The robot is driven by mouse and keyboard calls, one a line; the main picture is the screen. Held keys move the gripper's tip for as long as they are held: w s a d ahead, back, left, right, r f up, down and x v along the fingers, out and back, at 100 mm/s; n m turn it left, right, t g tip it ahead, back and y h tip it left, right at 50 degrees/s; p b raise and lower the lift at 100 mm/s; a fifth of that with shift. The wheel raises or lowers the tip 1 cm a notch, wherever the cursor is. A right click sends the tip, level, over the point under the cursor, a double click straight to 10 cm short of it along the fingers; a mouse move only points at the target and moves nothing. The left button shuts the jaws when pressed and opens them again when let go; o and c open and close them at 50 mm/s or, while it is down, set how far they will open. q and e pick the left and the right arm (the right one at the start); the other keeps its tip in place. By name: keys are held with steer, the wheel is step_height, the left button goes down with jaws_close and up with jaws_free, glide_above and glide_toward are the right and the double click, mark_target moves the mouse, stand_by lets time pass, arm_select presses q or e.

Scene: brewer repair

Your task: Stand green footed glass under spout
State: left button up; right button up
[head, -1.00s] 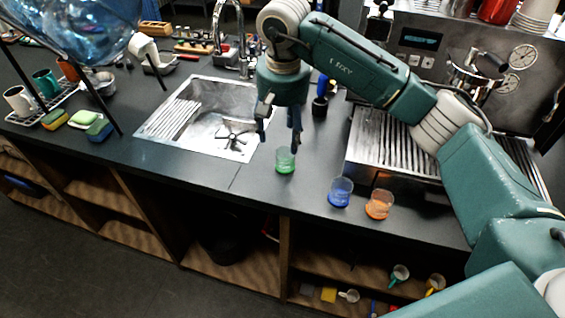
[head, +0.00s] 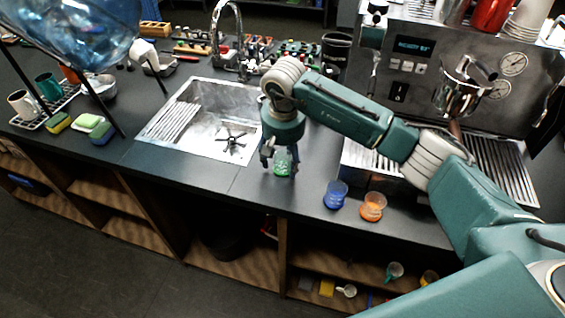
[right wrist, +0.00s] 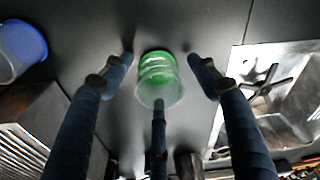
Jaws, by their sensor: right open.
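The green footed glass (head: 282,168) stands on the dark counter, right of the sink. It also shows in the right wrist view (right wrist: 158,72), upright between the fingers. My right gripper (head: 281,160) is lowered over the glass from above. In the right wrist view its fingers (right wrist: 160,75) are spread, with a gap on either side of the glass. The espresso machine (head: 440,70) stands at the right; my arm hides part of its front and drip tray (head: 505,175). I cannot make out the spout clearly. My left gripper is not in view.
A blue glass (head: 336,195) and an orange glass (head: 373,207) stand to the right, near the counter's front edge. The sink (head: 215,118) lies left of my gripper. A metal pitcher-like item (head: 462,92) is at the machine's front.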

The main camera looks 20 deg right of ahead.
steer(key=c, duration=1.4)
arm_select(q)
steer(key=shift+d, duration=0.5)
arm_select(e)
steer(key=shift+o, duration=0.2)
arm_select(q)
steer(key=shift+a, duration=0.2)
arm_select(e)
steer(key=shift+r, duration=0.1)
steer(key=shift+r, duration=0.2)
step_height(320, 180, up, 19)
steer(key=b, duration=0.5)
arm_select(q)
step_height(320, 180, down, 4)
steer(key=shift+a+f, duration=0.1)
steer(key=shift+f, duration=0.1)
arm_select(e)
steer(key=s+d+f+n, duration=0.1)
steer(key=s+f, duration=0.3)
steer(key=s, duration=0.5)
steer(key=s+d+f+n, duration=0.1)
steer(key=s+f, duration=0.4)
steer(key=s, duration=0.3)
steer(key=shift+s, duration=0.35)
